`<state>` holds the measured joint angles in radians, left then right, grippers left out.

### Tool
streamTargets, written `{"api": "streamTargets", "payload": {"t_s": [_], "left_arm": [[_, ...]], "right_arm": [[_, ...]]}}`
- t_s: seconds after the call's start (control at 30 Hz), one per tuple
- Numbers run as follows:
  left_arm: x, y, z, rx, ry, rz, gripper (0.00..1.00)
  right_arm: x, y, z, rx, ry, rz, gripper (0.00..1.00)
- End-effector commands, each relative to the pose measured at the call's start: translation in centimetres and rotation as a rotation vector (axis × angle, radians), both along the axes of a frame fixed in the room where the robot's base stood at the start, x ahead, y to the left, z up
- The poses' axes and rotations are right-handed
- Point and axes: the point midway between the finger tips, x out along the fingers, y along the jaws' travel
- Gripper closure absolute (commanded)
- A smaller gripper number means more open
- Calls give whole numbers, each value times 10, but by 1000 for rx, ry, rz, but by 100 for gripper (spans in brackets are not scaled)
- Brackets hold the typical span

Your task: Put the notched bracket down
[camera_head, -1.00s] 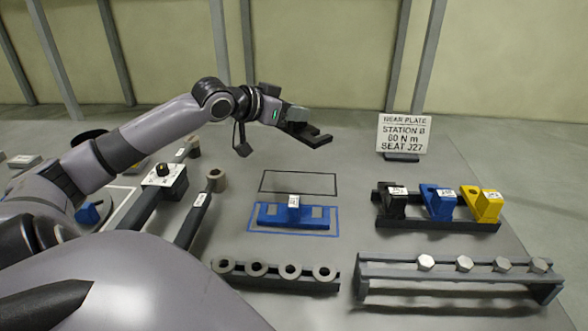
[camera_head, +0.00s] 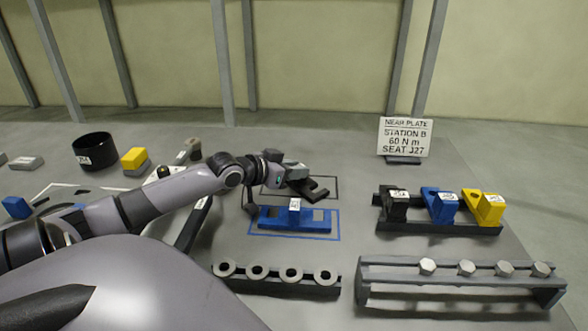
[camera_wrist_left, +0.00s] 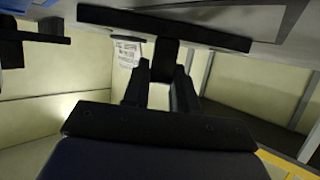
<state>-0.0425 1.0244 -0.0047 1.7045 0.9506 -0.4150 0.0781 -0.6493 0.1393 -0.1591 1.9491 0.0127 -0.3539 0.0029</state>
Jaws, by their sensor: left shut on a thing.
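My left gripper (camera_head: 293,178) is shut on the dark notched bracket (camera_head: 316,191), at the black outlined rectangle (camera_head: 337,186) on the plate. In the left wrist view the bracket (camera_wrist_left: 205,34) is a dark bar across the tips of my gripper (camera_wrist_left: 163,75). The bracket overlaps the rectangle in the head view; I cannot tell whether it touches the plate or hangs just above. The gripper and bracket hide part of the outline. A blue bracket (camera_head: 312,222) with a white tag lies inside the blue outline, just in front. My right gripper is not in view.
A rack of black, blue and yellow blocks (camera_head: 441,207) stands to the right. In front are a rail of several washers (camera_head: 291,275) and a bolt rack (camera_head: 450,285). A sign (camera_head: 404,137) stands behind. A black cup (camera_head: 95,151) is at left.

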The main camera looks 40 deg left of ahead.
Motion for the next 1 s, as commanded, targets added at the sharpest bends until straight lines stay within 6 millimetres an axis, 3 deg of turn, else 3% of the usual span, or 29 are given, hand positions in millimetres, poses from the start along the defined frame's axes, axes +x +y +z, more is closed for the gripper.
{"api": "streamTargets", "payload": {"t_s": [0.17, 0.2, 0.27, 0.67, 1.0], "left_arm": [[0, 0, 1, 1, -4, 0, 100], [0, 0, -1, 0, 1, 0, 63], [0, 0, 0, 0, 1, 0, 47], [-2, 0, 2, 1, 1, 0, 47], [-27, 2, 11, 2, 3, -2, 47]], "right_arm": [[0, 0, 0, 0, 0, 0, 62], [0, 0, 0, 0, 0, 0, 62], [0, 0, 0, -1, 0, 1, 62], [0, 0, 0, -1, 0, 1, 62], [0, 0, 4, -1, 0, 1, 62]]}}
